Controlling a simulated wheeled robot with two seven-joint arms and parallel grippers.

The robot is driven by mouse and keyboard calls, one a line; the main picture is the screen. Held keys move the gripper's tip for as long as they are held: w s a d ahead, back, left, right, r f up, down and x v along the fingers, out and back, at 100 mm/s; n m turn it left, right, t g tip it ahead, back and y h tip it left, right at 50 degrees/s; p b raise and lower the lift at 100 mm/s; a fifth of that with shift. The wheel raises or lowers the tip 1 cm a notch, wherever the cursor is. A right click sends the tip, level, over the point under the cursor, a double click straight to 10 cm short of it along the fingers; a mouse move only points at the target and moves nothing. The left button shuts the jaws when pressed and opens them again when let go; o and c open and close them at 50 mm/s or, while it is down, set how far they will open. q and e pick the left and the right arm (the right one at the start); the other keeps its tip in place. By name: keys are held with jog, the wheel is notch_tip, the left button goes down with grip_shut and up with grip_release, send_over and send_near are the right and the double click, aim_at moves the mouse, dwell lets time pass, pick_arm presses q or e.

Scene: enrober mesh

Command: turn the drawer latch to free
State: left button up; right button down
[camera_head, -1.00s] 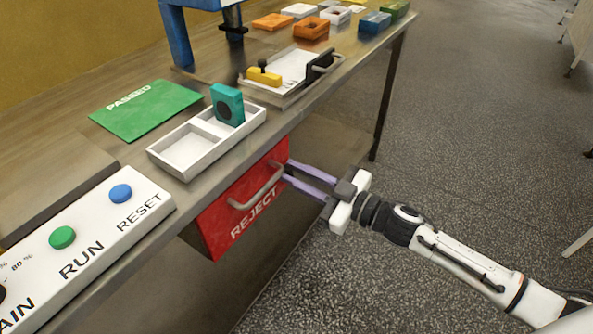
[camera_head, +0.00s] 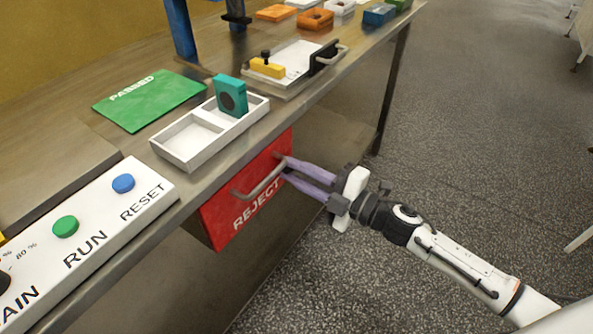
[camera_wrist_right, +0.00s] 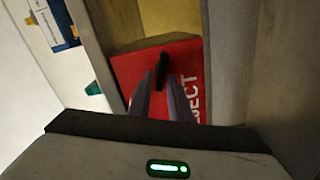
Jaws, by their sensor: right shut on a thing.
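The red REJECT drawer (camera_head: 245,200) is under the table edge, its front facing me, with a bar handle (camera_head: 258,182) across it. My right gripper (camera_head: 284,168) has its purple fingers at the right end of this handle and is shut on it. In the right wrist view the fingers (camera_wrist_right: 161,80) close around a dark bar (camera_wrist_right: 163,68) in front of the red drawer front. I see no separate latch clearly on the drawer; the fingertips hide part of that end. My left gripper is not in view.
On the table are a white two-compartment tray (camera_head: 187,165) holding a teal block (camera_head: 231,95), a green PASSED mat (camera_head: 150,100), and a control panel (camera_head: 100,240) with RUN and RESET buttons. Open floor (camera_head: 480,140) lies to the right.

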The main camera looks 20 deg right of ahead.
jog(key=shift+f+n+b, duration=0.15)
jog(key=shift+n+b, duration=0.1)
jog(key=shift+n, duration=0.7)
jog(key=shift+f+n+b, duration=0.1)
jog(key=shift+n+b, duration=0.15)
jog(key=shift+n, duration=0.7)
jog(key=c, duration=1.8)
grip_release()
jog(key=shift+c, duration=0.2)
jog(key=v, duration=1)
jog(key=shift+s, duration=0.15)
